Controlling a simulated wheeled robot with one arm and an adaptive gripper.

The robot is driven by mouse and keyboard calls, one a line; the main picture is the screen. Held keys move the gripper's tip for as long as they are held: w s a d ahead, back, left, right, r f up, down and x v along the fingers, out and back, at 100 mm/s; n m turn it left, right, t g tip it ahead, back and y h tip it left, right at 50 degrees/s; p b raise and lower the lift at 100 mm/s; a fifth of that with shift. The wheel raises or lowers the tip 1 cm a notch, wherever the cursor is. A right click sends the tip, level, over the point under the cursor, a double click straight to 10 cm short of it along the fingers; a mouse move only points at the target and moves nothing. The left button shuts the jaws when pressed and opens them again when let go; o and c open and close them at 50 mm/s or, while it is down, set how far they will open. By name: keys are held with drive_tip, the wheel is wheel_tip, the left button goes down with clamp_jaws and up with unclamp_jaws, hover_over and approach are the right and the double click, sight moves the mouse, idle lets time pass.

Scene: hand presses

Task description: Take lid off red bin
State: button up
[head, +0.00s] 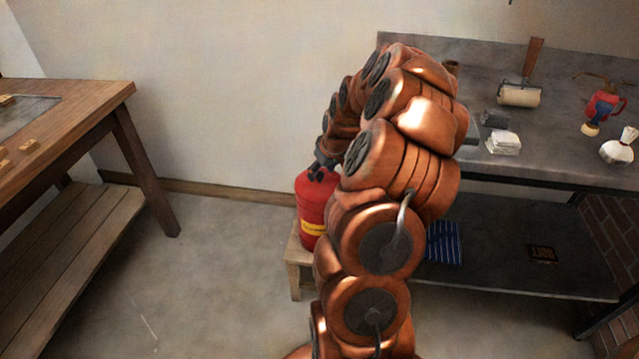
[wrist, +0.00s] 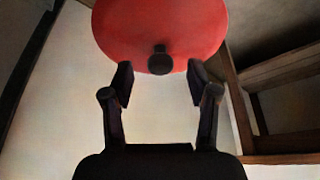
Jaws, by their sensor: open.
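The red bin (head: 311,212) stands upright on a small wooden stool, with a yellow band on its side; my arm hides its right part. Its red lid (wrist: 160,25) fills the top of the wrist view, with a dark round knob (wrist: 158,60) in the middle of its near edge. My gripper (wrist: 159,77) is open, with one finger on each side of the knob's line and nothing between them. The knob appears just beyond the fingertips. In the head view my gripper (head: 322,166) is at the bin's top, partly hidden by my arm.
A wooden stool (head: 294,268) carries the bin. A grey metal workbench (head: 550,165) with a roller (head: 519,95), a white flask (head: 618,149) and other items stands right. A wooden table (head: 90,98) stands left. The floor (head: 190,280) between is clear.

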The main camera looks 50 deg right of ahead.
drive_tip(key=shift+x, duration=1.25)
drive_tip(key=shift+s+a, duration=0.1)
clamp_jaws()
